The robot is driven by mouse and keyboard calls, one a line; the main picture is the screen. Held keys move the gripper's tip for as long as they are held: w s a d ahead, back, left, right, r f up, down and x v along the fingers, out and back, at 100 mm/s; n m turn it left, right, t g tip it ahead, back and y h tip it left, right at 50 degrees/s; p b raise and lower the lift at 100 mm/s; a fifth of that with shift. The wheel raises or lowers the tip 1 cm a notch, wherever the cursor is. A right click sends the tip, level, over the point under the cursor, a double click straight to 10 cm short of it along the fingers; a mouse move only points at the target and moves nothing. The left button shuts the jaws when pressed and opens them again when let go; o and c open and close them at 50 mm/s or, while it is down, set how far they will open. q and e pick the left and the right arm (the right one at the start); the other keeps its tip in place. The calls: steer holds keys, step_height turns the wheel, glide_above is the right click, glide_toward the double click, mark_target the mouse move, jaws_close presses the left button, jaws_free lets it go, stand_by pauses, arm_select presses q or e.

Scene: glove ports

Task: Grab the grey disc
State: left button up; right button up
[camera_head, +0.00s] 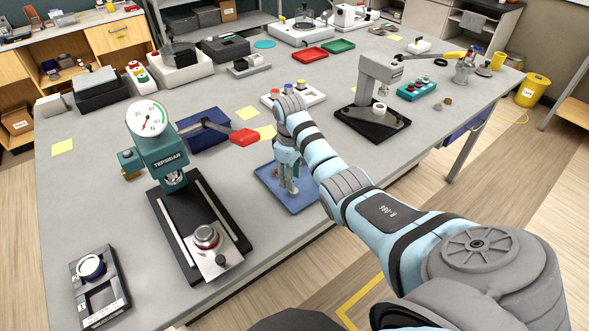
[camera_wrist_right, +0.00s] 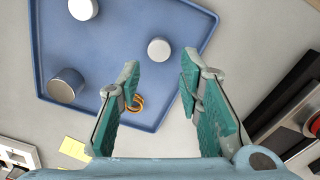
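My right gripper (camera_head: 289,186) points down over the blue tray (camera_head: 306,201) near the table's front edge. In the right wrist view the gripper (camera_wrist_right: 158,84) is open, with nothing between its teal fingers. The tray (camera_wrist_right: 112,30) there holds a grey disc with a metallic side (camera_wrist_right: 66,85), left of the fingers. A white disc (camera_wrist_right: 159,48) lies just beyond the fingertips, and another pale disc (camera_wrist_right: 83,8) is at the upper left. Orange rings (camera_wrist_right: 138,103) lie between the fingers in the picture. In the head view my arm and gripper hide most of the tray's contents. My left gripper is out of view.
A green press with a dial (camera_head: 160,145) stands left of the tray, its red-tipped lever (camera_head: 243,137) reaching toward my arm. A grey press on a black base (camera_head: 372,122) stands to the right. A white holder with coloured caps (camera_head: 310,97) is behind. Bare table lies around the tray.

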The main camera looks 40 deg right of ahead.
step_height(320, 180, down, 5)
steer(key=shift+d+r, duration=0.1)
steer(key=shift+d, duration=0.05)
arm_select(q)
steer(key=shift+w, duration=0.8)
arm_select(e)
steer(key=shift+s, duration=0.2)
steer(key=shift+r, duration=0.1)
steer(key=shift+c, duration=1)
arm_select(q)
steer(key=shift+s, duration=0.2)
arm_select(e)
steer(key=c, duration=0.4)
steer(key=shift+c, duration=0.2)
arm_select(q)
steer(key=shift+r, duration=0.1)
arm_select(e)
steer(key=shift+r, duration=0.1)
